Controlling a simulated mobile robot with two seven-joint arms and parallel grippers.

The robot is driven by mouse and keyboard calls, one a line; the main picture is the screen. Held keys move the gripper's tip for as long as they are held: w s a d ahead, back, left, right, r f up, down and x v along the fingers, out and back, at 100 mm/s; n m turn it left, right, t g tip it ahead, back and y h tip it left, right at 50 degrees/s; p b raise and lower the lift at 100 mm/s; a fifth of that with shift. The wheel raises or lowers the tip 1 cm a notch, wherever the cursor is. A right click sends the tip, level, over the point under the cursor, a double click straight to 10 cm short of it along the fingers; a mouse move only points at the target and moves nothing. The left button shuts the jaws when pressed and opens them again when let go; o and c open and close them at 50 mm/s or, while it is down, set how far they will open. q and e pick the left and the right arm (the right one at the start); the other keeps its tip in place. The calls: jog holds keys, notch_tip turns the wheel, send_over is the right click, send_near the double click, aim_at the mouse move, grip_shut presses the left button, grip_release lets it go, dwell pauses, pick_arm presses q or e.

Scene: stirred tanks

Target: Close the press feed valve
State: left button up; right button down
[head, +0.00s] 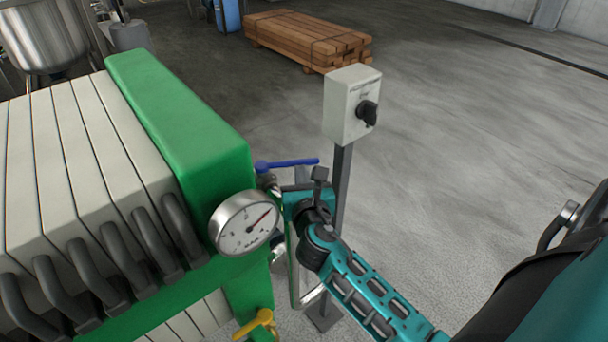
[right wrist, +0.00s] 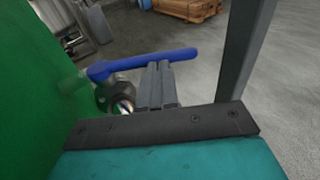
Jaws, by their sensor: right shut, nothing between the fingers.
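A blue lever handle (head: 288,164) sits on a metal valve at the right side of the green press end plate (head: 185,120). In the right wrist view the blue lever (right wrist: 145,64) lies roughly crosswise, with the metal valve body (right wrist: 118,95) below its left end. My right gripper (head: 292,187) is shut and empty, just beside the lever. In the right wrist view its fingers (right wrist: 158,82) reach up to the lever's middle; I cannot tell whether they touch it. My left gripper is not in view.
A round pressure gauge (head: 244,223) and a yellow valve handle (head: 257,323) are on the press near my arm. A grey switch box (head: 346,105) stands on a post (head: 341,185) close behind my gripper. Stacked timber (head: 307,38) lies farther back. The floor to the right is clear.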

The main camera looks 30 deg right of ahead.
jog(key=shift+w, duration=0.1)
dwell(0.5)
jog(key=shift+w+d+r+n+y+p, duration=0.15)
jog(key=shift+d+n+y+p, duration=0.2)
jog(key=shift+y+p, duration=0.2)
